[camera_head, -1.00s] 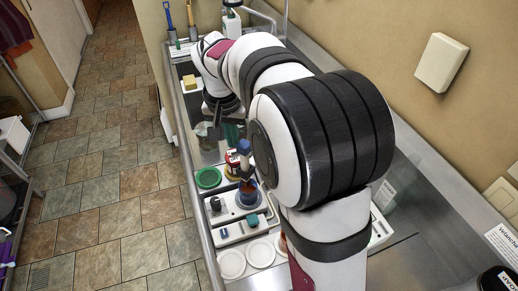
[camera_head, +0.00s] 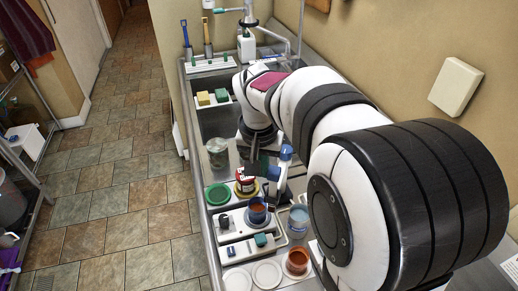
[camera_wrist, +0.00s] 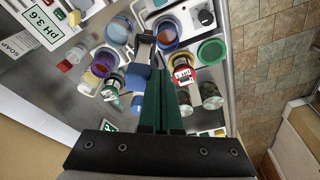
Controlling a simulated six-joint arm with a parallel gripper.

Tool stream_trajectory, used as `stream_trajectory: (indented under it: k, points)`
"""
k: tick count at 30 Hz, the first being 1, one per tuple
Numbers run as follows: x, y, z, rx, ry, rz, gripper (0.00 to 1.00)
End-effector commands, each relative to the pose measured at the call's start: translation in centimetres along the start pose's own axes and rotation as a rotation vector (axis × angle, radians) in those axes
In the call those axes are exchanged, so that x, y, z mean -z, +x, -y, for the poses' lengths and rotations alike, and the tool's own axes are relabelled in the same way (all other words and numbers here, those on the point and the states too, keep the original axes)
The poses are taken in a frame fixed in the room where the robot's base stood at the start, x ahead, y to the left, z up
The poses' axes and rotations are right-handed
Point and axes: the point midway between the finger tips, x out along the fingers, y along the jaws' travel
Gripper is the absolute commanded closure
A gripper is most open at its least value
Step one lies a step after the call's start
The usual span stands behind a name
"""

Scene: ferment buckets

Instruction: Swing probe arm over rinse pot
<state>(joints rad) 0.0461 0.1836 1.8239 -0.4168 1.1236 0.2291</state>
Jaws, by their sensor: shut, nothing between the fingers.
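The probe arm has a blue-and-white head (camera_head: 285,158) standing just right of my gripper in the head view. In the wrist view its blue body (camera_wrist: 138,95) is close beside the fingers, and a dark arm extends from it towards the gap between two pots. One is a blue-rimmed pot (camera_head: 257,212) with reddish contents (camera_wrist: 168,32). The other is a clear pot (camera_head: 298,219) with pale blue liquid, probably the rinse pot; it also shows in the wrist view (camera_wrist: 118,30). My gripper (camera_head: 258,167) is shut and empty, its green fingers (camera_wrist: 160,78) together. Whether they touch the probe arm is unclear.
A red-labelled jar (camera_head: 245,184), a green lid (camera_head: 217,194) and a glass jar (camera_head: 216,150) stand left of the probe arm. An orange-brown cup (camera_head: 297,261) and white lids (camera_head: 266,275) are at the front. A purple-filled pot (camera_wrist: 103,63) is nearby.

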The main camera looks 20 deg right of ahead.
Motion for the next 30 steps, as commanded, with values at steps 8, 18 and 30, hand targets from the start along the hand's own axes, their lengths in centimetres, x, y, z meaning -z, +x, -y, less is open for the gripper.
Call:
stream_trajectory:
  k: [8, 18, 30]
  points:
    - [-0.1, 0.0, -0.2, 0.0, 0.0, 0.0, 1.0]
    - [-0.3, -0.1, -1.9, 0.0, 0.002, 0.0, 1.0]
    - [-0.5, -0.1, -3.5, 0.0, -0.001, 0.0, 1.0]
